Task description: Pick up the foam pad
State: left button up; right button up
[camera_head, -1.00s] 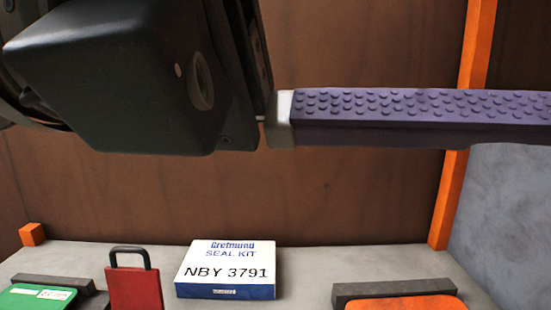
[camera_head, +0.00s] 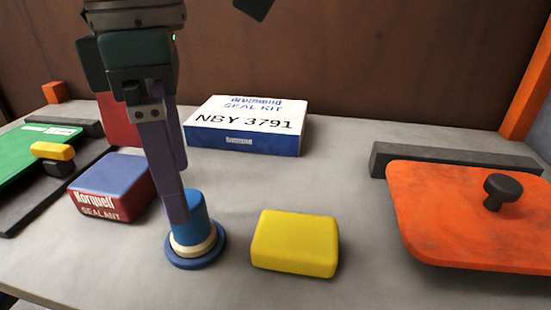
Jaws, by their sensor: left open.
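The foam pad, which I take to be the yellow rounded block (camera_head: 294,243), lies flat on the grey bench top (camera_head: 345,210) in the head view, front of centre. My left gripper (camera_head: 178,195) points down with its long purple fingers apart, left of and behind the yellow block. It is open and not touching the block. The nearer fingertip overlaps a blue round part with a cream ring (camera_head: 196,247); I cannot tell whether they touch.
A red and blue sealant box (camera_head: 110,190) stands left of the fingers. A white and blue seal kit box (camera_head: 245,127) lies behind. An orange plate with a black knob (camera_head: 470,215) is at right, a green plate (camera_head: 35,150) at left.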

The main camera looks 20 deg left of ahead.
aim_at(195, 238)
pick_arm(q)
jog(key=f, duration=0.4)
jog(key=shift+s+d+f, duration=0.2)
jog(key=shift+d+f, duration=0.1)
jog(key=shift+c, duration=0.2)
grip_shut()
